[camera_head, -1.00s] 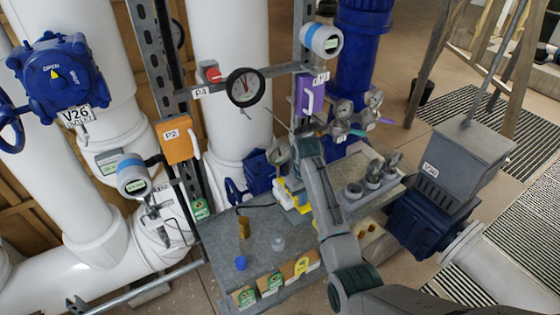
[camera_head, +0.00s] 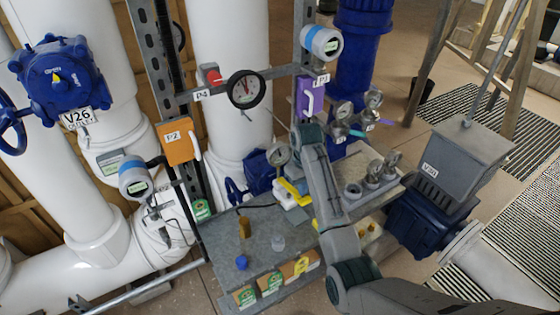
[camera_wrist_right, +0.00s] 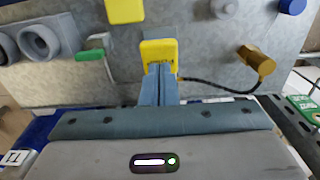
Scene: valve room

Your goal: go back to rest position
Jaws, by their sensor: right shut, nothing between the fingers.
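My right gripper (camera_head: 297,124) is at the end of the arm that rises from the lower right, held over the grey workbench (camera_head: 217,232). In the right wrist view its fingers (camera_wrist_right: 159,80) are together with nothing between them. Beyond the fingertips a yellow piece (camera_wrist_right: 158,50) shows; I cannot tell the gap between them. My left gripper is in neither view.
The bench carries a brass piece (camera_head: 244,227), a blue cap (camera_head: 241,262), a clear cup (camera_head: 278,242) and a dial gauge (camera_head: 278,154). The V20 unit (camera_head: 462,157) is at the right.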

